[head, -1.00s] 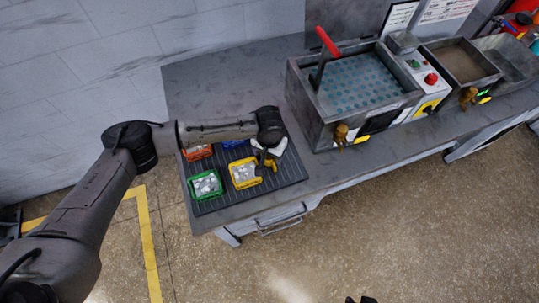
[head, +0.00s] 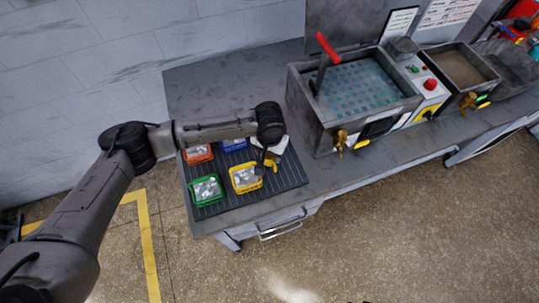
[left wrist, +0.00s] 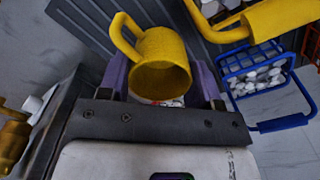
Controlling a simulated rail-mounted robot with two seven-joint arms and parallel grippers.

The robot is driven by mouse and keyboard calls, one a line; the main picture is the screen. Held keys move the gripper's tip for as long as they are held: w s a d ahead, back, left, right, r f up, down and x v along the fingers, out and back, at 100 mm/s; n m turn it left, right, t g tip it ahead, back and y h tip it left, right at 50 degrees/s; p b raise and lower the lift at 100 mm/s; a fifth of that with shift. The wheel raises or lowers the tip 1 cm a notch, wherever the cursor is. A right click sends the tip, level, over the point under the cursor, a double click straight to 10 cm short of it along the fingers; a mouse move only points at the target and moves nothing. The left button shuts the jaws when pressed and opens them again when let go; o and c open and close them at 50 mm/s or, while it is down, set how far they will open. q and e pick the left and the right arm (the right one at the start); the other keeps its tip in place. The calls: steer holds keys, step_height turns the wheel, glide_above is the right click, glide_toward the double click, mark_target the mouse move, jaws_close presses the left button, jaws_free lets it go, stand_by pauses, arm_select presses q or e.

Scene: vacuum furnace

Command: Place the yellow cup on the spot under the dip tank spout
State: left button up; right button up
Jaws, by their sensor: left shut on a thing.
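The yellow cup (left wrist: 162,66) is between the two purple fingers of my left gripper (left wrist: 160,88), which is shut on it. Its open mouth faces the left wrist camera and its handle points up and left. In the head view my left gripper (head: 268,157) is over the right part of the dark ribbed mat, and the cup is mostly hidden beneath it. The dip tank (head: 300,107) stands to the right on the bench, with a brass spout (head: 341,141) low on its front. The spot under the spout is too small to make out. My right gripper is not in view.
On the mat (head: 290,178) are a yellow basket (head: 245,178), a green basket (head: 206,189), an orange one (head: 198,154) and a blue one (head: 235,144). A red-handled lever (head: 327,46) rises from the tank. A second brass spout (head: 468,101) is farther right.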

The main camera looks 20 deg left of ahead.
arm_select(q)
steer(key=shift+s+d+r+m, duration=0.6)
steer(key=shift+s+d+r, duration=3.55)
steer(key=shift+d, duration=1.2)
steer(key=w+a+r+n, duration=0.2)
steer(key=w+a+r, duration=0.2)
steer(key=a+r, duration=1.05)
steer(key=s+r+p, duration=0.4)
steer(key=r+p, duration=0.6)
steer(key=p, duration=0.2)
steer(key=s+r+p, duration=0.4)
steer(key=r+p, duration=0.6)
steer(key=p, duration=0.3)
steer(key=shift+s+r, duration=0.3)
steer(key=shift+r, duration=0.1)
steer(key=shift+f, duration=0.15)
steer(key=shift+d, duration=0.1)
